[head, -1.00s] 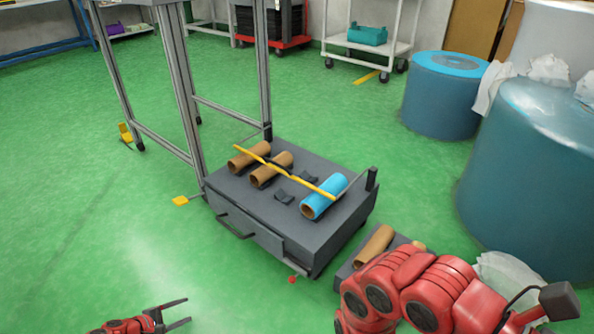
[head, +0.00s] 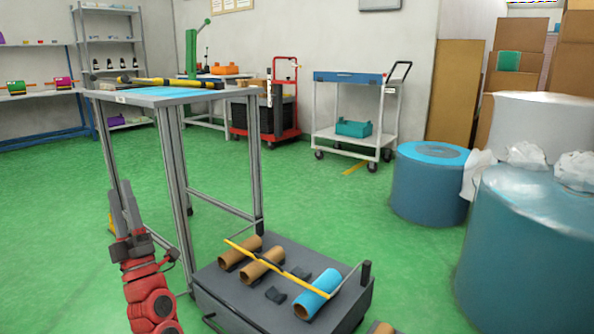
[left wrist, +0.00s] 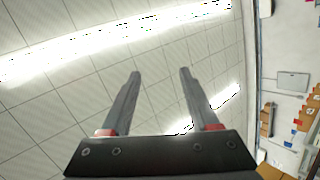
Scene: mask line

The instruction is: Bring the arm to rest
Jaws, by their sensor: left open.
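My left arm is red and rises at the lower left of the head view. Its gripper (head: 126,210) points upward in front of the tall table's legs. In the left wrist view the two grey fingers (left wrist: 160,95) stand apart with nothing between them, and the ceiling shows behind them. My right gripper is not in view.
A tall table (head: 160,97) stands behind my left gripper. To its right is a low dark cart (head: 240,303) carrying brown tubes (head: 262,265), a blue roll (head: 317,294) and a yellow bar (head: 268,259). Large blue rolls (head: 430,190) stand right. Green floor (head: 330,215) is open beyond.

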